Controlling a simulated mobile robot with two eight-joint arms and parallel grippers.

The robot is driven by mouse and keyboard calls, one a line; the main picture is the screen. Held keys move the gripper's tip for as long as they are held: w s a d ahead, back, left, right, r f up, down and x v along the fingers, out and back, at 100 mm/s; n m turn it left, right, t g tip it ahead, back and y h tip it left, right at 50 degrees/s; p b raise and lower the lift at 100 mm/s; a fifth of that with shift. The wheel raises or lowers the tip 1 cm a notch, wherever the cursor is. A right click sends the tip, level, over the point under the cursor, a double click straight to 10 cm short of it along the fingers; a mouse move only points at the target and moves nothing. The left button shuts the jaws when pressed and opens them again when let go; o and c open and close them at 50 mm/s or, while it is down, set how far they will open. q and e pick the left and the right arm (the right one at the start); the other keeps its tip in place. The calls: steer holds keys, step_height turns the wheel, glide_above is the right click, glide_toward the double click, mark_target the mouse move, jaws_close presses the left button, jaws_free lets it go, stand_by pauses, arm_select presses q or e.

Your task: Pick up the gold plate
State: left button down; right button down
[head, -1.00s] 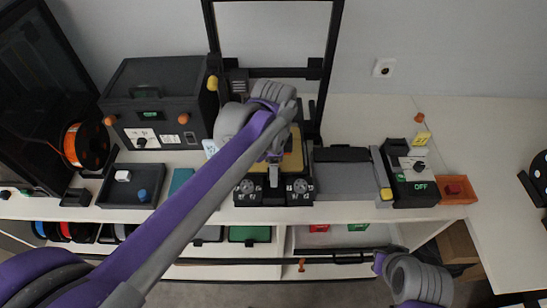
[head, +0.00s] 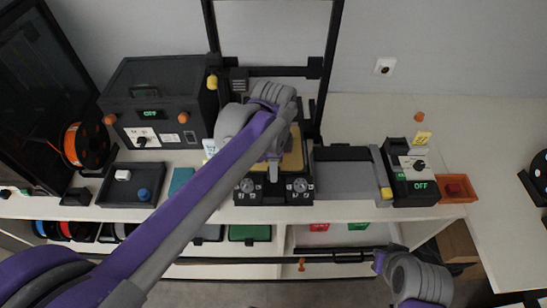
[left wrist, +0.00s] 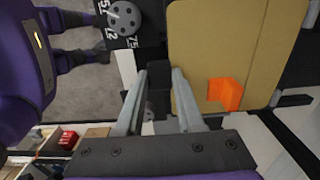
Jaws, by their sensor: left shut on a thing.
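The gold plate (head: 293,151) lies flat on the black bed of the framed machine in the head view, partly hidden by my left arm. In the left wrist view the gold plate (left wrist: 215,45) fills the upper right, with an orange tab (left wrist: 227,94) on it. My left gripper (head: 273,176) is at the plate's front edge. In the left wrist view its two fingers (left wrist: 159,76) are shut on a dark piece at that edge; the right finger overlaps the plate's margin. Whether this piece belongs to the plate is unclear.
The machine's black frame (head: 328,60) rises behind the plate. A dark box-shaped device (head: 160,95) and a dark tray (head: 120,190) stand to the left. A grey flat unit (head: 345,180), a black switch box (head: 412,175) and an orange bin (head: 456,196) stand right. The back right tabletop is mostly clear.

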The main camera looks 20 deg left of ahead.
arm_select(q)
steer(key=shift+r, duration=0.1)
step_height(320, 180, up, 10)
arm_select(e)
steer(key=shift+w+r, duration=0.1)
steer(key=shift+r, duration=0.25)
stand_by(0.4)
